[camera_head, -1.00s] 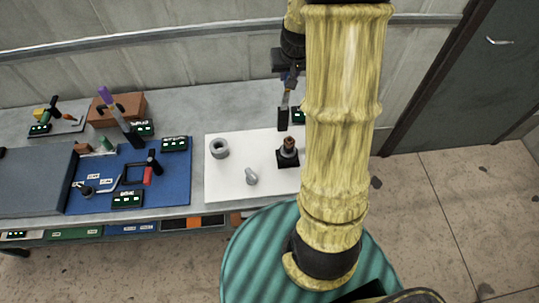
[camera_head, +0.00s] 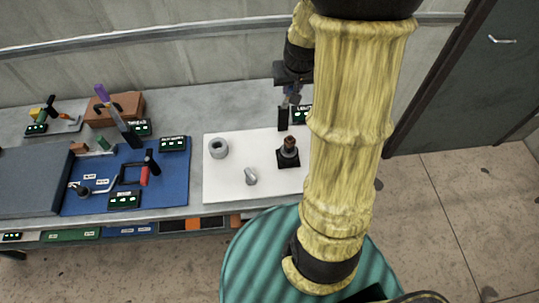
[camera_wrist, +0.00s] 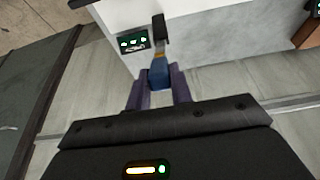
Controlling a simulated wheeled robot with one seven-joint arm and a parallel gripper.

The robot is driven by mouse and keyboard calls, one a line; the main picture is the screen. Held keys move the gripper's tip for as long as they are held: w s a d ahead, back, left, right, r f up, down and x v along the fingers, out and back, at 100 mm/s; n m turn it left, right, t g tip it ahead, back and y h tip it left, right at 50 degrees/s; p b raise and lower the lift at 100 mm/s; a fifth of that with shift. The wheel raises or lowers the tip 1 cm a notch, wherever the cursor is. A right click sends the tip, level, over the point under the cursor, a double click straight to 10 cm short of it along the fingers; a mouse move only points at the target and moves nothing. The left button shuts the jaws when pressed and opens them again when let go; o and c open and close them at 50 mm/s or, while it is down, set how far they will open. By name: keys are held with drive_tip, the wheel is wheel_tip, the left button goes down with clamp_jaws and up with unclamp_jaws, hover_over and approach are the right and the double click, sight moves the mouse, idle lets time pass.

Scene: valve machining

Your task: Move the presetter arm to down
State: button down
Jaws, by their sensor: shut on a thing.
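The presetter arm shows in the wrist view as a blue grip (camera_wrist: 158,76) with an orange band and a dark end beyond it. My gripper (camera_wrist: 158,92) is shut on the blue grip, with one purple finger on each side. In the head view, my gripper (camera_head: 292,90) is at the back of the bench, partly behind my own arm. A black upright block (camera_head: 283,118) stands just below it, beside a green-lit label (camera_head: 302,114). The joint of the presetter arm is hard to make out.
A white mat (camera_head: 225,184) holds a grey ring (camera_head: 218,147), a small grey part (camera_head: 250,176) and a dark-based fitting (camera_head: 288,152) in front of my gripper. A blue mat (camera_head: 175,187) with tools lies left. The wall (camera_head: 180,60) is close behind.

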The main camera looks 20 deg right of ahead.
drive_tip(key=shift+s+a+f+b, duration=0.2)
drive_tip(key=shift+s+f+b, duration=0.35)
drive_tip(key=shift+s, duration=0.2)
drive_tip(key=shift+s+a+f+b, duration=0.25)
drive_tip(key=shift+s+f+b, duration=0.3)
drive_tip(key=shift+s, duration=0.2)
drive_tip(key=shift+s+a+f+b, duration=0.2)
drive_tip(key=shift+s+f+b, duration=0.25)
drive_tip(key=shift+s+b, duration=0.25)
drive_tip(key=shift+f, duration=0.1)
drive_tip(key=shift+s+a+f+b, duration=0.25)
drive_tip(key=shift+s+f+b, duration=0.65)
drive_tip(key=shift+f+b, duration=0.15)
drive_tip(key=shift+s+a+f+b, duration=0.25)
drive_tip(key=shift+s+f+b, duration=0.65)
drive_tip(key=shift+f, duration=0.1)
drive_tip(key=shift+w, duration=0.1)
drive_tip(key=shift+s+a+f+b, duration=0.1)
drive_tip(key=shift+s+f+b, duration=0.25)
drive_tip(key=shift+f+b, duration=0.5)
drive_tip(key=shift+s+a+f+b, duration=0.1)
drive_tip(key=shift+s+f+b, duration=0.3)
drive_tip(key=shift+f+b, duration=0.4)
drive_tip(key=shift+s+a+f+b, duration=0.1)
drive_tip(key=shift+s+f+b, duration=0.25)
drive_tip(key=shift+f+b, duration=0.45)
drive_tip(key=shift+f, duration=0.1)
